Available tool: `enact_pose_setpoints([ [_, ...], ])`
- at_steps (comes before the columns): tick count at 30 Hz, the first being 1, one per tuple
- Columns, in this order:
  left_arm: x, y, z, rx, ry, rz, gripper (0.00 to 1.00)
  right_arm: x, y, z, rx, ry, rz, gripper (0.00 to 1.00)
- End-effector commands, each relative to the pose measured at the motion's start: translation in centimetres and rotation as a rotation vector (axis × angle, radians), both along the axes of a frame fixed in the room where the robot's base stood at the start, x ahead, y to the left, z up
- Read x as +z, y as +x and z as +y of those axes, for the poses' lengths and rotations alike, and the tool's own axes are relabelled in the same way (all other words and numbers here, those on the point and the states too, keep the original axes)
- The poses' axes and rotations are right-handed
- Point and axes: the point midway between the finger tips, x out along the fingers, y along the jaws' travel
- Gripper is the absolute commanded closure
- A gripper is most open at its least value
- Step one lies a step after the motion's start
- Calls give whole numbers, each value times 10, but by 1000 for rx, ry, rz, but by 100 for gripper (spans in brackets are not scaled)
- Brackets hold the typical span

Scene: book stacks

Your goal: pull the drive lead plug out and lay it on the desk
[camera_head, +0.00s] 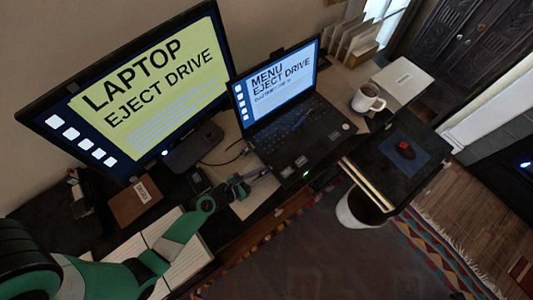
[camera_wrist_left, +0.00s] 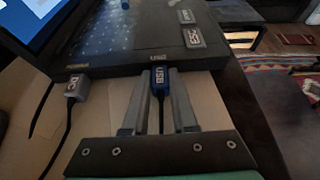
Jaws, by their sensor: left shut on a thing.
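The blue plug marked USB (camera_wrist_left: 160,80) sits between the fingers of my left gripper (camera_wrist_left: 158,100), which is shut on it. Its far end meets the laptop's side edge below a USB label; how deep it sits in the port I cannot tell. A dark lead runs back from it between the fingers. In the head view my left gripper (camera_head: 258,178) is at the left side of the open laptop (camera_head: 290,145), and the plug is too small to make out there. The dark desk (camera_head: 240,232) shows below the gripper. My right gripper is not in view.
A grey plug (camera_wrist_left: 76,90) with its own black cable is in the same laptop edge, left of the blue one. A monitor (camera_head: 140,90) stands behind.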

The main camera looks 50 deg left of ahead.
Motion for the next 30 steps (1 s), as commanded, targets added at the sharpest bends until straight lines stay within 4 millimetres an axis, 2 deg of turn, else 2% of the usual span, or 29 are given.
enact_pose_setpoints([
  [8, -1, -2, 0, 0, 0, 1, 100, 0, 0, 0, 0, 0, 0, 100],
  [30, -1, -31, 1, 0, -1, 3, 100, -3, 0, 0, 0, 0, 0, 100],
])
